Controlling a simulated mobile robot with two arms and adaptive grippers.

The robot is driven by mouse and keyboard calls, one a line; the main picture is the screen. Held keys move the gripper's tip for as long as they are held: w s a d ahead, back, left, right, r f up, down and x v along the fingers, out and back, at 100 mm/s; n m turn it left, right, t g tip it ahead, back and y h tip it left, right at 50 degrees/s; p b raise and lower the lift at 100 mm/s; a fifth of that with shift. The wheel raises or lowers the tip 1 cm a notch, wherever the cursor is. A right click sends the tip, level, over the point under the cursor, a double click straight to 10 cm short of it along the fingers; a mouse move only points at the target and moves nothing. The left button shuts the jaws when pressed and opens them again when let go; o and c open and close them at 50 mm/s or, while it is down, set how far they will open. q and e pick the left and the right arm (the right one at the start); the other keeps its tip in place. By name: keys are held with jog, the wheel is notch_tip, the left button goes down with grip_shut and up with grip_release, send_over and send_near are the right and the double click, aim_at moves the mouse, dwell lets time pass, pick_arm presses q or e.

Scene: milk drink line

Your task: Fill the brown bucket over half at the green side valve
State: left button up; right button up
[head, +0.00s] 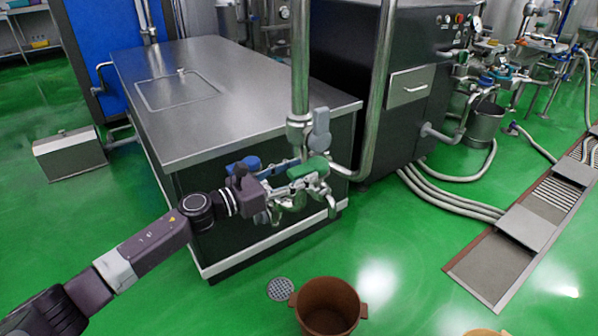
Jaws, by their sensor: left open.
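The brown bucket (328,308) stands upright on the floor at the bottom centre, below and a little right of the valves. Its lower edge is cut off, and I see no liquid in it. The green side valve (308,168) has a green handle on the pipework at the foot of a vertical steel pipe. My left gripper (294,177) is open at the green handle, its fingers reaching from the left. I cannot tell whether they touch it. A blue-handled valve (246,165) sits just left of it, partly hidden by my gripper. My right gripper is not in view.
A steel-topped cabinet (235,95) stands behind the valves, with a dark machine (405,85) to its right. A round floor drain (280,289) lies left of the bucket. Hoses (450,203) and a grated channel (530,220) run along the right. The front floor is mostly clear.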

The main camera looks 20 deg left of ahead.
pick_arm(q)
grip_shut()
dwell(0.4)
